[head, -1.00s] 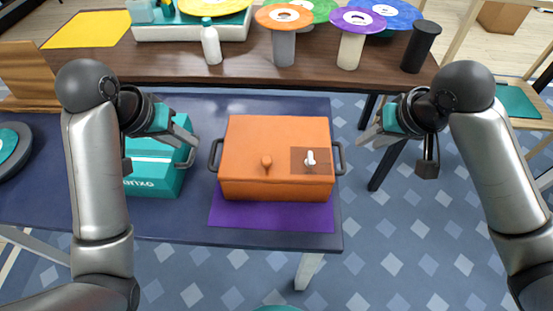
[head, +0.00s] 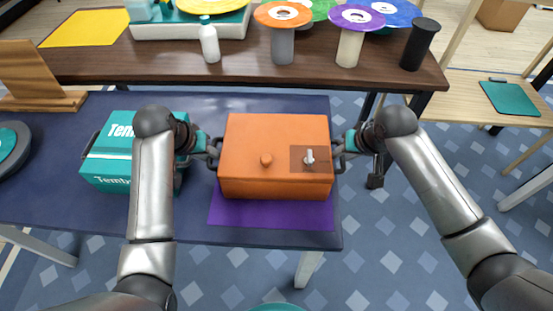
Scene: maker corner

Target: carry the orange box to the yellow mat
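The orange box (head: 275,135) sits on a purple mat (head: 270,215) on the dark blue table. It has a round knob and a small white-handled part on top, and dark handles on both sides. My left gripper (head: 213,148) is at its left handle and my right gripper (head: 341,148) is at its right handle. The fingers overlap the handles, and I cannot tell whether they are closed on them. The yellow mat (head: 85,28) lies on the brown table at the back left, with its surface clear.
A teal box (head: 105,165) stands left of the orange box, partly behind my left arm. The brown table (head: 150,62) behind holds a white bottle (head: 209,42), discs on posts, a black cylinder (head: 419,45) and a tray. A wooden stand (head: 35,80) is at the left.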

